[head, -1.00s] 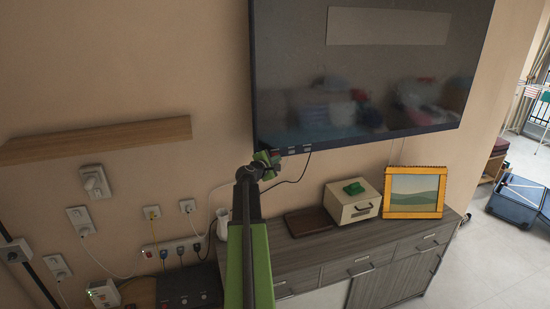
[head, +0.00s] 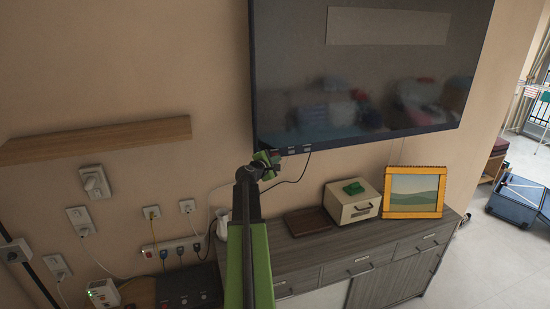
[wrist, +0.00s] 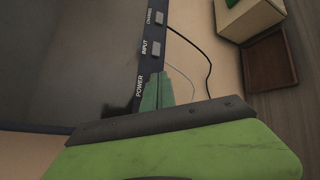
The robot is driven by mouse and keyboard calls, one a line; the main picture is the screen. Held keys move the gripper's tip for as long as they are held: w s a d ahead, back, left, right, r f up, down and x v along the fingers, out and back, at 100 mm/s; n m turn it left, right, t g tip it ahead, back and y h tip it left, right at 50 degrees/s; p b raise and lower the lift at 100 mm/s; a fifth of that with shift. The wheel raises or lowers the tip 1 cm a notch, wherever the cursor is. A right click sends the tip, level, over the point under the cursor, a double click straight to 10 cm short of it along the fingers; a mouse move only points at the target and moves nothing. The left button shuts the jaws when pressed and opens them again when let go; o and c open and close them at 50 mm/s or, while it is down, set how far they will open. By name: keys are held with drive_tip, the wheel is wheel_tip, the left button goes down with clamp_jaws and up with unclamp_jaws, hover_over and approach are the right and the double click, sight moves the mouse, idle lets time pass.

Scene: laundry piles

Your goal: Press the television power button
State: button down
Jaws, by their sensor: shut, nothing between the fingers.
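The television (head: 350,75) is a large dark screen on the wall. Its lower bezel carries small grey buttons near the lower left corner. In the wrist view the bezel shows the labels CHANNEL, INPUT and POWER, with the channel button (wrist: 160,17) and the input button (wrist: 158,48) in sight. The power button is hidden behind my gripper. My gripper (head: 268,158) is shut and empty at the television's lower left corner. In the wrist view its green fingers (wrist: 157,90) are beside the POWER label (wrist: 140,86). Whether they touch the button cannot be told.
A grey wooden cabinet (head: 405,251) stands below the television. On it are a beige box (head: 352,208), a yellow-framed picture (head: 414,192), a brown tray (head: 308,222) and a white jug. A wooden shelf (head: 100,140), sockets and cables are on the wall at left.

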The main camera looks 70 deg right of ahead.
idle(0.4)
drive_tip(key=shift+w+d, duration=0.45)
drive_tip(key=shift+d, duration=0.05)
idle(0.3)
drive_tip(key=shift+s+a, duration=0.4)
drive_tip(key=shift+a, duration=0.1)
drive_tip(key=s+a, duration=0.3)
drive_tip(key=a, duration=0.1)
drive_tip(key=shift+s+a, duration=0.35)
drive_tip(key=shift+s, duration=0.05)
idle(1.0)
